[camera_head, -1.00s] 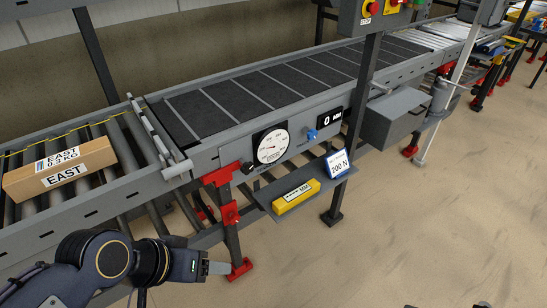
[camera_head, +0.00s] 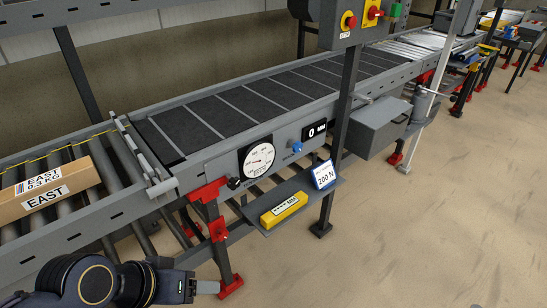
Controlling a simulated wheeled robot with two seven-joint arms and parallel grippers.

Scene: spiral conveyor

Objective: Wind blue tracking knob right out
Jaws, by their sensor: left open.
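The small blue knob (camera_head: 297,147) sits on the grey side panel of the belt conveyor, between a round white dial gauge (camera_head: 258,160) and a black display reading 0 (camera_head: 314,130). Nothing touches the knob. My left gripper (camera_head: 208,287) is at the bottom left, low in front of the conveyor's red-bracketed leg. It is open and empty, seen side-on, and well apart from the knob, down and left of it in the picture. My right gripper is not in view.
A shelf below the panel holds a yellow block (camera_head: 284,209) and a blue-edged 200 N sign (camera_head: 324,174). A grey box (camera_head: 380,127) juts out right of the knob. A carton (camera_head: 45,193) lies on the left rollers. The floor (camera_head: 420,235) in front is clear.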

